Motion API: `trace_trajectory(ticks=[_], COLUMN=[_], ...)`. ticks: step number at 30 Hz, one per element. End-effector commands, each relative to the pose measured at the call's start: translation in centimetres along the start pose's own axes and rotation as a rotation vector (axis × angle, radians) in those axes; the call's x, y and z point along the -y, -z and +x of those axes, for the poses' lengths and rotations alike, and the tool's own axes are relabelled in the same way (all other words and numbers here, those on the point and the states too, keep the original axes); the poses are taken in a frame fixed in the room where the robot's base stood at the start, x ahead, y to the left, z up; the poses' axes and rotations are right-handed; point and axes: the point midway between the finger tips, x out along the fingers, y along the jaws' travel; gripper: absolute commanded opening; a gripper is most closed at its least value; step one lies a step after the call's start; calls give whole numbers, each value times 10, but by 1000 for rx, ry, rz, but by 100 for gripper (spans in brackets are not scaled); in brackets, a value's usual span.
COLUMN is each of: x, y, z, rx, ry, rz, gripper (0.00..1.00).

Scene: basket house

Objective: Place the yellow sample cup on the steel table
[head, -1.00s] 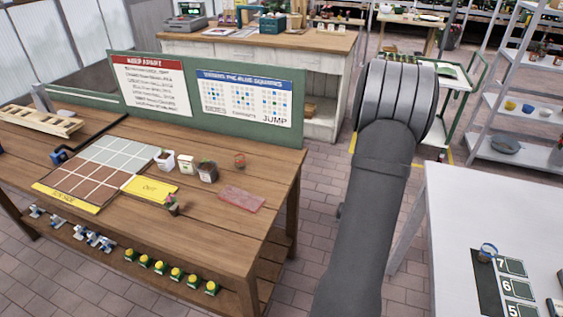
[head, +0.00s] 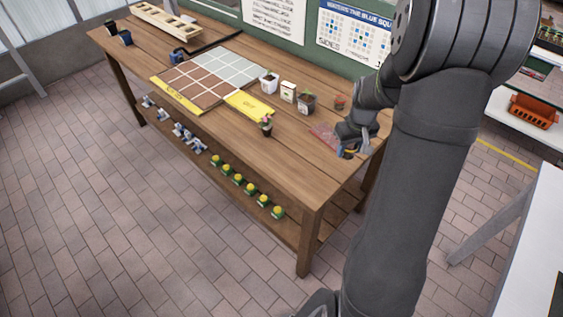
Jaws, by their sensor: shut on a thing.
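My gripper (head: 346,149) is over the right end of the wooden bench (head: 270,165), beside a flat pink-red plate (head: 324,134). It is shut on a small yellow thing (head: 349,153), which I take to be the yellow sample cup. Only a little of it shows between the fingers, with blue next to it. I cannot tell whether it touches the bench. A pale grey table (head: 530,235), likely the steel table, is cut off at the right edge, and most of its top is out of view.
On the bench are a tiled board (head: 205,75), a yellow card (head: 248,104) and small potted plants (head: 307,102). A green board (head: 310,55) stands behind. Yellow-topped items (head: 251,188) line the lower shelf. My arm hides much of the right side. Floor separates bench and grey table.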

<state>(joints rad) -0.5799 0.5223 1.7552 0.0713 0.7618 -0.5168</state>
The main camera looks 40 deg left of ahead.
Motion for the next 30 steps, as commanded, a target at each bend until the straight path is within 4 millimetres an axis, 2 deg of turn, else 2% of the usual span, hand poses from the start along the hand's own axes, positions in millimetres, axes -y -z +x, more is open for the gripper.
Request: trace_trajectory(ticks=[1,3,6,9,13,23,26,30], x=[19,40,63,78,86,88,96,121], y=[9,17,25,29,31,32,37,52], z=[-7,-14,-23,-28,-32,-31,-23,-4], rx=[-4,-4,-6,-7,-7,-6,-5,-3], ry=[7,18,28,36,40,41,42,43], rz=[-65,-145,-233,-291,-324,-327,-328,-331], gripper=[17,17,17,17,17,17,17,17])
